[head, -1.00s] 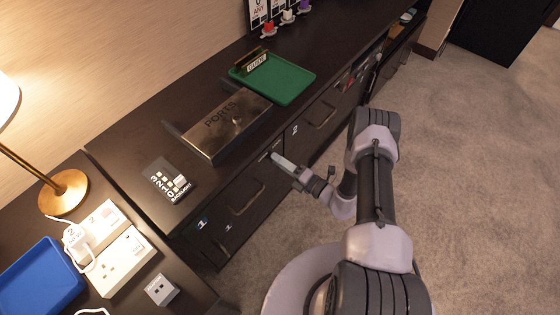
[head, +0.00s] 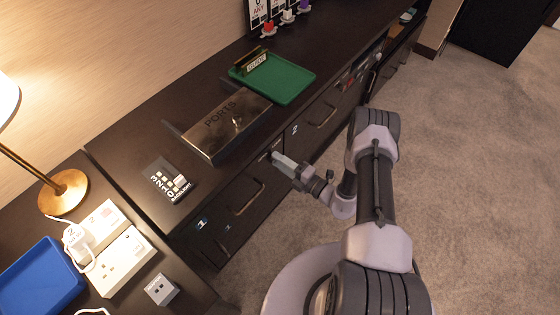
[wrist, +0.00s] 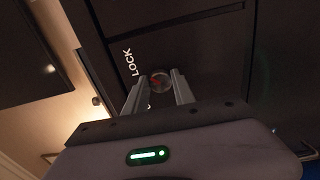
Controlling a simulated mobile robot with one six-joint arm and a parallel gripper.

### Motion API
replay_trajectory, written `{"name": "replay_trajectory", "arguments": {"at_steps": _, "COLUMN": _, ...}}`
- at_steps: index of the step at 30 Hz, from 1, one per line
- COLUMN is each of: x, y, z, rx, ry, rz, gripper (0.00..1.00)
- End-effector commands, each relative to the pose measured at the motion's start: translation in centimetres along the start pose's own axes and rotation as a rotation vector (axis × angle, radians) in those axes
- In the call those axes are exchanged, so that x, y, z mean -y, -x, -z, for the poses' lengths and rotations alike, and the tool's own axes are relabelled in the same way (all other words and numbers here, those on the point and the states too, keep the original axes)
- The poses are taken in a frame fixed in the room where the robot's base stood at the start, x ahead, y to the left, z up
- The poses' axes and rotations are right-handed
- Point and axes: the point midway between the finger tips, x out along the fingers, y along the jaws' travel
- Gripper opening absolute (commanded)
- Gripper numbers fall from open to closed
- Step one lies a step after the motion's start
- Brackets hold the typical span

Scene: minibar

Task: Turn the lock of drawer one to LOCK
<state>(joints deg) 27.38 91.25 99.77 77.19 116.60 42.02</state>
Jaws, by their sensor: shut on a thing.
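Drawer one (head: 240,205) is a dark front at the near end of the cabinet, shut, with a bar handle. My gripper (head: 273,157) reaches its upper right edge in the head view and hides the lock there. In the wrist view, the lock (wrist: 160,81) is a small round knob with a reddish mark. My gripper (wrist: 159,76) has its two fingertips on either side of the knob, shut on it. The white word LOCK (wrist: 131,62) runs sideways left of the knob. Another letter below is mostly hidden by the left finger. The knob's exact pointing direction is unclear.
Above on the counter are a brass PORTS box (head: 228,122), a green tray (head: 284,80) and a dark switch panel (head: 168,182). Drawer two (head: 318,117) is to the right. Carpeted floor (head: 465,180) is open to the right of my arm.

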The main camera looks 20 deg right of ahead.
Motion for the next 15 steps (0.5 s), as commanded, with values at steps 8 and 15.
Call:
{"name": "replay_trajectory", "arguments": {"at_steps": 8, "x": 0.02, "y": 0.00, "z": 0.05, "rx": -0.001, "ry": 0.000, "rz": 0.000, "gripper": 0.53}}
{"name": "replay_trajectory", "arguments": {"at_steps": 15, "x": -0.01, "y": 0.03, "z": 0.01, "rx": 0.000, "ry": 0.000, "rz": 0.000, "gripper": 0.53}}
